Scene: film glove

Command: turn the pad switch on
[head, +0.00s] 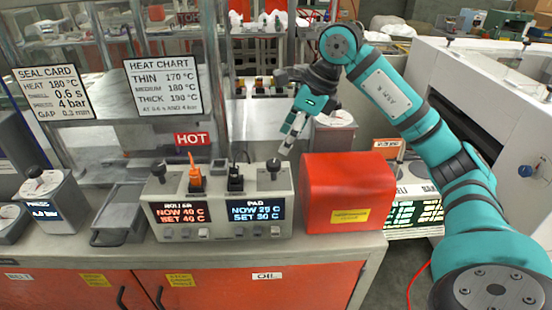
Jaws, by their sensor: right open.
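A beige control box (220,203) stands on the bench. Its left half has the roller display (180,213), reading NOW 40 C, SET 40 C. Its right half has the pad display (256,212), reading NOW 25 C, SET 30 C. On top, an orange switch (195,180) stands on the roller side and a black pad switch (235,180) on the pad side. A black knob (273,169) is at the right end. My right gripper (288,142) is open and empty, pointing down above and behind that knob, right of the pad switch and apart from it. My left gripper is out of view.
A red cover (347,193) sits close at the box's right. A grey tray (119,216) and a press unit (52,203) are at its left. A red HOT sign (192,138) and a heat chart (163,86) are behind. Air above the box is free.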

